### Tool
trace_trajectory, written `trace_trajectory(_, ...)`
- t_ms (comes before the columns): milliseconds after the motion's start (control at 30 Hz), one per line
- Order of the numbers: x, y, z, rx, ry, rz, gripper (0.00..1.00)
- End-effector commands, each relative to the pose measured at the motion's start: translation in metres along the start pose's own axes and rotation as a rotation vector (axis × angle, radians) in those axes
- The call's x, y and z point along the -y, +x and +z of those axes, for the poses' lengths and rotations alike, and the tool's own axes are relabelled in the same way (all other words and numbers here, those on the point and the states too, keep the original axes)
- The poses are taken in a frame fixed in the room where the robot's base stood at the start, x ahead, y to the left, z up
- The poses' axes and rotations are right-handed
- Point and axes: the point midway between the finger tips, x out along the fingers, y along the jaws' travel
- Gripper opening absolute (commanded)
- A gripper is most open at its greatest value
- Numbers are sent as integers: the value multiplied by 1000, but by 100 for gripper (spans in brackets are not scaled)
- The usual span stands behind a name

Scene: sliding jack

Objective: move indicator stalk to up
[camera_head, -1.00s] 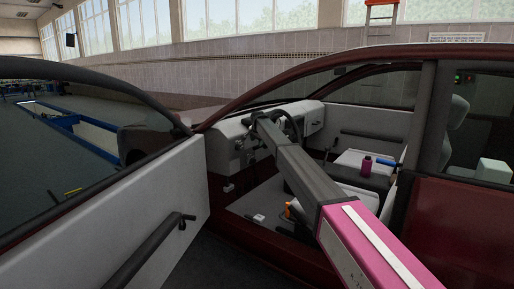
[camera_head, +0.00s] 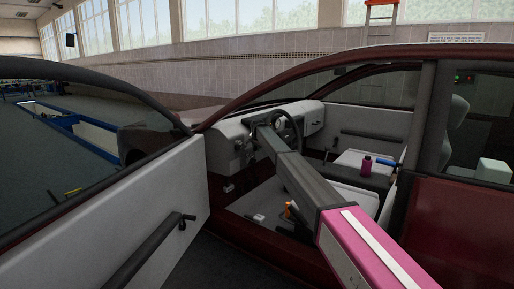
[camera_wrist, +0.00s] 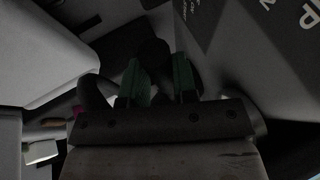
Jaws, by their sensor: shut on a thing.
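In the wrist view my gripper (camera_wrist: 157,68) has two green fingers. They are closed on a dark, rounded piece (camera_wrist: 153,50), which I take to be the end of the indicator stalk. The picture is dim, and the rest of the stalk is hidden. In the head view my arm reaches through the open door to the steering wheel (camera_head: 296,124). My gripper and the stalk are hidden there behind my arm and the wheel.
The pale dashboard (camera_head: 312,112) lies around the wheel. The open car door (camera_head: 110,215) stands at the left, and the door pillar (camera_head: 422,125) at the right. A pink bottle (camera_head: 366,165) and a blue item (camera_head: 386,163) are inside the car.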

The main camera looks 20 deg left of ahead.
Motion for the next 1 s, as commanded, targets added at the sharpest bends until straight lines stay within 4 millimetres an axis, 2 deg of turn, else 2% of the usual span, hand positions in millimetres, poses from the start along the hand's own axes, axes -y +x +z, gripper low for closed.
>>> trace_trajectory(100, -16, 11, 7, -61, -55, -23, 0)
trace_trajectory(233, -27, 23, 10, -117, -107, -43, 0)
trace_trajectory(600, -31, 28, 9, -141, -134, -50, 0)
trace_trajectory(633, -31, 28, 9, -141, -134, -49, 33)
trace_trajectory(700, -31, 28, 9, -140, -133, -50, 52)
trace_trajectory(1000, -30, 27, 9, -140, -130, -52, 52)
